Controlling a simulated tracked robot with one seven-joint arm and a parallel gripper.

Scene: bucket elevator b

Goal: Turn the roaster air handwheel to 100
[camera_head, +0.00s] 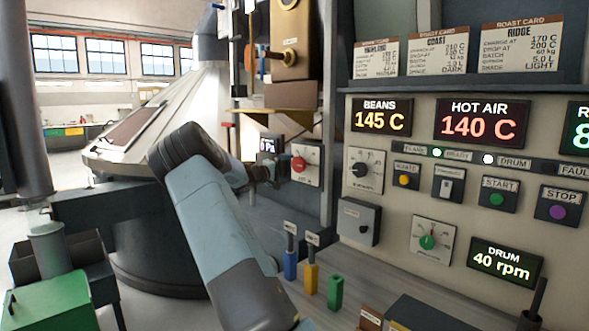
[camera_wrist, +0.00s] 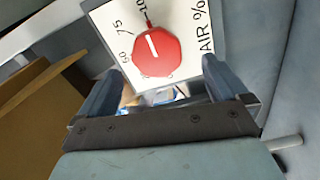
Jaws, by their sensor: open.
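The roaster air handwheel is a red knob (camera_head: 298,164) on a white dial plate (camera_head: 311,168), left of the main panel. In the wrist view the red knob (camera_wrist: 157,62) has a white pointer line aimed roughly at the picture's top. The plate (camera_wrist: 190,15) reads "AIR %", with 50, 75 and a cut-off "10" mark beside the knob. My gripper (camera_head: 272,172) is close to the knob in the head view. In the wrist view my gripper (camera_wrist: 165,78) is open, its fingers either side of the knob's lower part. I cannot tell whether they touch it.
Blue (camera_head: 290,262), yellow (camera_head: 311,278) and green (camera_head: 335,292) handles stand below. The control panel (camera_head: 385,220) with knobs and buttons is to the right. A brown board (camera_wrist: 35,95) is left in the wrist view.

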